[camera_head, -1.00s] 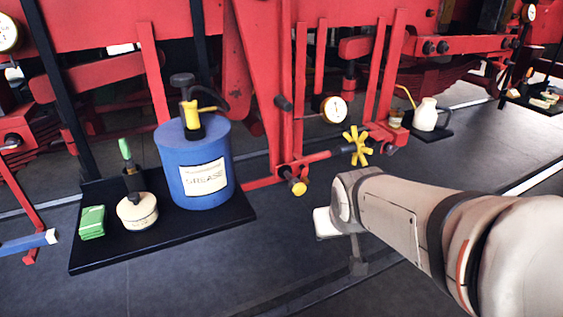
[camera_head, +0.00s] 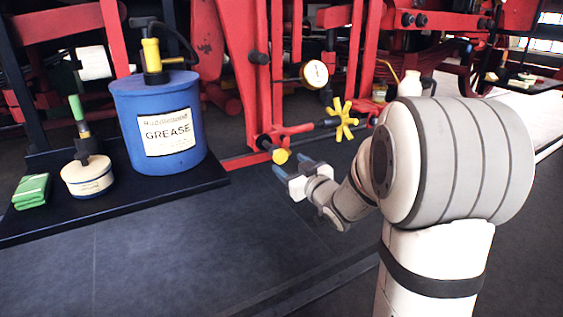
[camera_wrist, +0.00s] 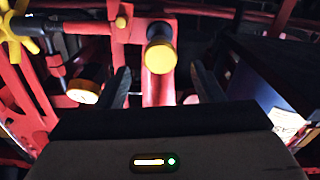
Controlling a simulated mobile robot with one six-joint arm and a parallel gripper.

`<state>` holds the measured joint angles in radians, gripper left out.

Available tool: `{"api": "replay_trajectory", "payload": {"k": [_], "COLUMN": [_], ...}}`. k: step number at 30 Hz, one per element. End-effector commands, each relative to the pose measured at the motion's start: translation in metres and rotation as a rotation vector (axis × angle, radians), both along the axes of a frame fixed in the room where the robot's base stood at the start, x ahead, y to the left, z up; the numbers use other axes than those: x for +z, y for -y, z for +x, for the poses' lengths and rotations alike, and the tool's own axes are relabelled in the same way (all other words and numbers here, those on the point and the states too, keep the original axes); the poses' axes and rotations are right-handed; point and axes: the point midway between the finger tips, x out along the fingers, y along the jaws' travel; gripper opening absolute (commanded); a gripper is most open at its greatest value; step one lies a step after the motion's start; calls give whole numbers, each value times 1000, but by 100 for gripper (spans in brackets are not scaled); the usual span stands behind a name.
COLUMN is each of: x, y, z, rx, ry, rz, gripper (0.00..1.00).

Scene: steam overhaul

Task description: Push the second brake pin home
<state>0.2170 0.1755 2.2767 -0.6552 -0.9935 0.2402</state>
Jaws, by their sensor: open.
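A yellow-ended pin (camera_head: 280,156) with a dark collar sticks out of the red brake linkage, low and right of the grease drum. In the wrist view the round yellow end (camera_wrist: 160,56) faces me, between and beyond the fingertips. How deep the pin sits cannot be told. My gripper (camera_head: 293,168) is open and empty, just in front and slightly right of the pin in the head view. Its two dark fingers (camera_wrist: 160,80) point toward the linkage in the wrist view. I see no clear contact with the pin.
A blue grease drum (camera_head: 160,123), a cream tin (camera_head: 87,177) and a green cloth (camera_head: 31,190) stand on a black mat at left. A yellow handwheel (camera_head: 341,119) and a gauge (camera_head: 315,73) are to the right of the pin. Dark floor in front is clear.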

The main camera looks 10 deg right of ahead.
Motion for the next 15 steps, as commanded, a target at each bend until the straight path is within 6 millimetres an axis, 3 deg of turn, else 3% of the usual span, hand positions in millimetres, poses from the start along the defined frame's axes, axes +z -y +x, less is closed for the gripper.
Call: {"api": "replay_trajectory", "payload": {"k": [9,15], "x": [-1,0], "y": [-15,-19], "z": [47,58], "rx": [-1,-2], "ry": [-1,-2], "rz": [0,-1], "gripper": [61,61]}}
